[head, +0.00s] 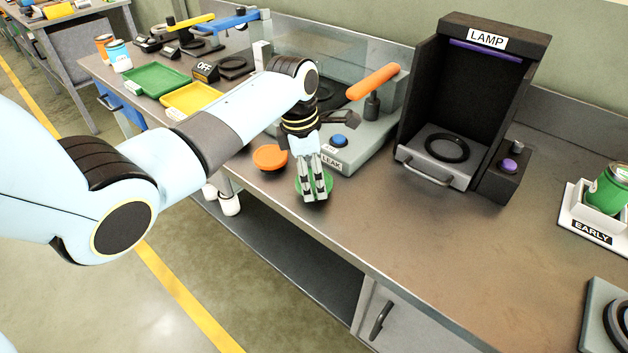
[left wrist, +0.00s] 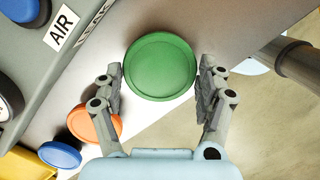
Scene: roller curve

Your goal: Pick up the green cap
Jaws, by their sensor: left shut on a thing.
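The green cap (left wrist: 160,68) is a round disc with a raised rim. In the left wrist view it sits between the two fingers of my left gripper (left wrist: 160,82), which is shut on it. In the head view the green cap (head: 328,184) shows partly behind the fingers of my left gripper (head: 316,194), close to the bench's front edge. I cannot tell whether the cap touches the bench top. My right gripper is not in view.
An orange cap (head: 269,157) lies just left of the green one. The leak station (head: 352,150) stands behind, with a blue button and an orange lever. The lamp box (head: 435,160) stands to the right. The bench top between the lamp box and the front edge is clear.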

